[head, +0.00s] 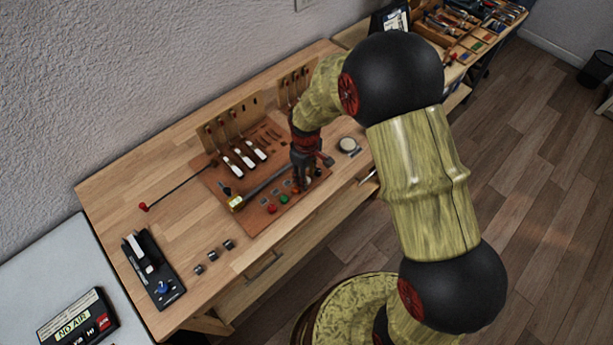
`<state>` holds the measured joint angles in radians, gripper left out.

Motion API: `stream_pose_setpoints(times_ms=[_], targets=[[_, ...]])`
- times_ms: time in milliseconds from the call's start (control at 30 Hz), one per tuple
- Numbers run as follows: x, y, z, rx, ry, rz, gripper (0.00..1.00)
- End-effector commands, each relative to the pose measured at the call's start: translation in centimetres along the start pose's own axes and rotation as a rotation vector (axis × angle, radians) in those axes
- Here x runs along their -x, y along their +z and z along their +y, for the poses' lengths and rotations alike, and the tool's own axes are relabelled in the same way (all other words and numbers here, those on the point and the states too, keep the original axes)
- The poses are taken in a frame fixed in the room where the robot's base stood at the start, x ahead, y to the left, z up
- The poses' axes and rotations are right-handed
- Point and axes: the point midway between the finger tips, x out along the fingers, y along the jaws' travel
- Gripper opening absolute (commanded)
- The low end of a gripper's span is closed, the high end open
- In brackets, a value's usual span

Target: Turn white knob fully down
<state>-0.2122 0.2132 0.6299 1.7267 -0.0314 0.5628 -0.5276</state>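A brown panel (242,208) lies on the wooden workbench, with a red button (271,208), a green button (283,198) and small controls along its front edge. My gripper (302,184) points down over the right end of this row, close to the panel. Its dark fingers are small and partly merged with the controls, so I cannot tell whether they are open or touching anything. I cannot clearly pick out a white knob; the gripper hides part of that end of the panel. Several white-handled pieces (247,161) stand on the panel's back part.
A black box (152,268) with a blue knob and white parts sits at the bench's left. Several small dark blocks (213,255) lie in front of the panel. A round dish (348,145) is right of the gripper. A grey bar (268,183) crosses the panel. The bench's left middle is mostly clear.

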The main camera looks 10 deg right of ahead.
Motion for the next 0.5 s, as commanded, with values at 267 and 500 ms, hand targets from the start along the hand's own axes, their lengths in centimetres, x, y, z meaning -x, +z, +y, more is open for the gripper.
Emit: stream_pose_setpoints(times_ms=[267, 500], targets=[[4.2, -0.1, 0.1, 0.0, 0.002, 0.004, 0.38], [6.7, -0.1, 0.0, 0.0, 0.002, 0.003, 0.38]])
